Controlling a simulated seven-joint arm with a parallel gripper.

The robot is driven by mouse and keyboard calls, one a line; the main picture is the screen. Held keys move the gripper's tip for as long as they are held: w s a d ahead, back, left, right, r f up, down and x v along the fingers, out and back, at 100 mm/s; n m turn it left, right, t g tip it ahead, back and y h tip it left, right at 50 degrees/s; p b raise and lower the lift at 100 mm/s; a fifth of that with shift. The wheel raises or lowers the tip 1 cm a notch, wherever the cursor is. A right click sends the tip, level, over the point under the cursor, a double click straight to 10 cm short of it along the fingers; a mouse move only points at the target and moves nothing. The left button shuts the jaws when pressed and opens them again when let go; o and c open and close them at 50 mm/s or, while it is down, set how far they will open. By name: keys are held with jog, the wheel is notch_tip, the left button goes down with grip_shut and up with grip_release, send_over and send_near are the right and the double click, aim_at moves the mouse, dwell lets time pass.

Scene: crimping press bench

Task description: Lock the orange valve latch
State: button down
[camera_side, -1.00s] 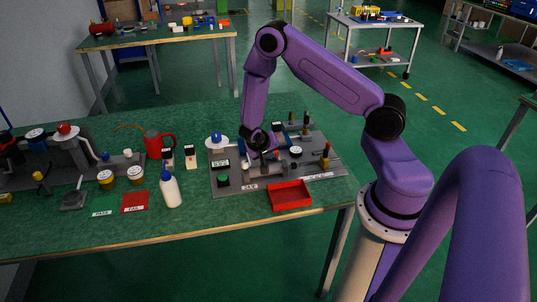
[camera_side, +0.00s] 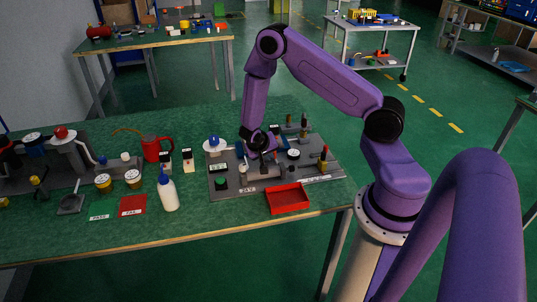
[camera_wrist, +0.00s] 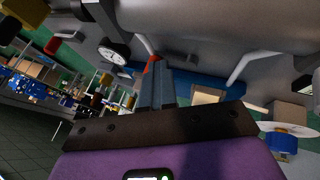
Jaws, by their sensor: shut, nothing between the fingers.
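My gripper (camera_side: 264,158) is low over the grey fixture board (camera_side: 222,190) on the green bench, among its fittings. In the wrist view its fingers (camera_wrist: 155,82) are together and hold nothing. A small orange-red piece (camera_wrist: 150,64), perhaps part of the orange valve latch, shows right at the fingertips. I cannot tell whether they touch it. A large grey cylindrical body crosses the top of the wrist view. In the side view my gripper and the fittings around it hide the latch, so its position cannot be read.
A red tray (camera_side: 288,199) sits at the board's front edge. A round gauge (camera_side: 293,154) and upright fittings stand to the right.

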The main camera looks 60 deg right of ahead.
jog(key=shift+s+d+f, duration=0.1)
jog(key=shift+s+f, duration=0.05)
jog(key=shift+s, duration=0.15)
dwell(0.4)
jog(key=shift+r, duration=0.25)
jog(key=s+a+r, duration=0.1)
jog(key=r, duration=0.1)
jog(key=s+a+r, duration=0.1)
jog(key=a+r, duration=0.1)
jog(key=r, duration=0.1)
jog(key=s+a+r, duration=0.1)
jog(key=a+r, duration=0.1)
jog(key=shift+r, duration=0.35)
